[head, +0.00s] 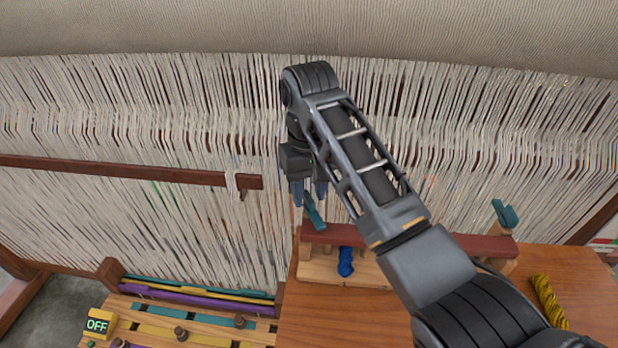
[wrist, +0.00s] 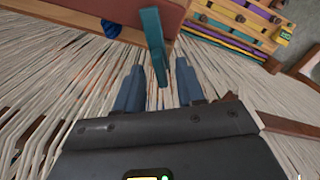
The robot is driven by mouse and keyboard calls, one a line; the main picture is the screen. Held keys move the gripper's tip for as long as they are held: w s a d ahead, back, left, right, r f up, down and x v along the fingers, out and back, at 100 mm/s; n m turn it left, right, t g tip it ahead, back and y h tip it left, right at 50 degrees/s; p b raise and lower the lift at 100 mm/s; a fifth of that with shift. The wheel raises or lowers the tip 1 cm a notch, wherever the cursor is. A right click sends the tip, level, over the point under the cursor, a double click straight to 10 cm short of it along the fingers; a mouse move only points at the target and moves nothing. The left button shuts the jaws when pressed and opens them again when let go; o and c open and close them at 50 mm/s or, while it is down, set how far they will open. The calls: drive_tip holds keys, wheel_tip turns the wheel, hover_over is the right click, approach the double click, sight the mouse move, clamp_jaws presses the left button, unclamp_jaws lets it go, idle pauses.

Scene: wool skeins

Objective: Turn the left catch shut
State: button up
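The left catch (head: 314,212) is a teal lever at the left end of a dark red bar (head: 470,243). In the head view it leans, its upper end at my fingertips. My gripper (head: 308,194) is at the catch, fingers pointing down. In the wrist view the catch (wrist: 153,48) reaches from the red bar (wrist: 178,14) into the space between the two blue fingers (wrist: 158,78). The fingers are apart, with a gap visible on each side of the catch. A second teal catch (head: 505,213) stands at the bar's right end. My arm hides the bar's middle.
A blue skein (head: 345,262) hangs below the bar; a yellow skein (head: 548,300) lies at right on the wooden table (head: 320,320). Pale warp threads (head: 120,110) fill the background. A brown rail (head: 130,171) runs left. A slatted rack with an OFF display (head: 97,325) is lower left.

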sight(309, 195)
wheel_tip(309, 195, up, 4)
drive_tip(key=shift+w+f, duration=0.15)
drive_tip(key=shift+f, duration=0.1)
drive_tip(key=shift+r, duration=1.85)
drive_tip(key=shift+s, duration=0.2)
